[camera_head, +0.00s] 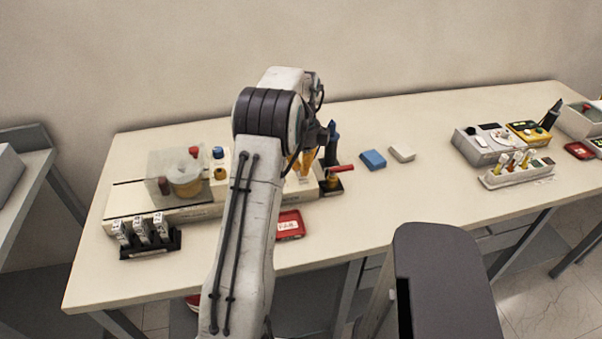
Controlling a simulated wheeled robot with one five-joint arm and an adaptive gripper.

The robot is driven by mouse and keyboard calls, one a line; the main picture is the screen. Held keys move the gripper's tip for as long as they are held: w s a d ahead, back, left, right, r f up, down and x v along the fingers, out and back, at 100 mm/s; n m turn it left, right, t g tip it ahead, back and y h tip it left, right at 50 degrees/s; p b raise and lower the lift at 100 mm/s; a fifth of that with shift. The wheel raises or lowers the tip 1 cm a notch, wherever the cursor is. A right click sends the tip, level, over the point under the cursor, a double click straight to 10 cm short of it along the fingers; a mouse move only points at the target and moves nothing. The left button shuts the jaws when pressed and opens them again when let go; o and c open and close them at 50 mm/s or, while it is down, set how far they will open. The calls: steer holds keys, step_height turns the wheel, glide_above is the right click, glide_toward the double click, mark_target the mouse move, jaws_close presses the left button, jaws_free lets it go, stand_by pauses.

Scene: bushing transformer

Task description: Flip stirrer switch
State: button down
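A grey boxy device (466,150) with a round white top plate (491,131) stands on the right part of the table; it looks like the stirrer. A small dark part and a light part show on its top, but I cannot tell which is the switch. My gripper is mostly hidden behind my arm over the left-middle of the table, far to the left of this device. Its fingers are not clearly visible, so I cannot tell whether it is open or shut.
A long light unit with a clear box (163,168) stands at the left. A black rack (150,245) holds labelled bottles. A blue block (373,160), a white block (402,152) and a red tray (290,225) lie mid-table. A vial rack (518,176) sits before the grey device, a yellow instrument (528,132) beside it.

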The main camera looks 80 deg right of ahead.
steer(key=shift+f+b, duration=0.75)
steer(key=shift+f, duration=0.4)
stand_by(0.6)
steer(key=shift+r, duration=0.1)
steer(key=shift+r+p, duration=3.15)
steer(key=shift+r, duration=0.3)
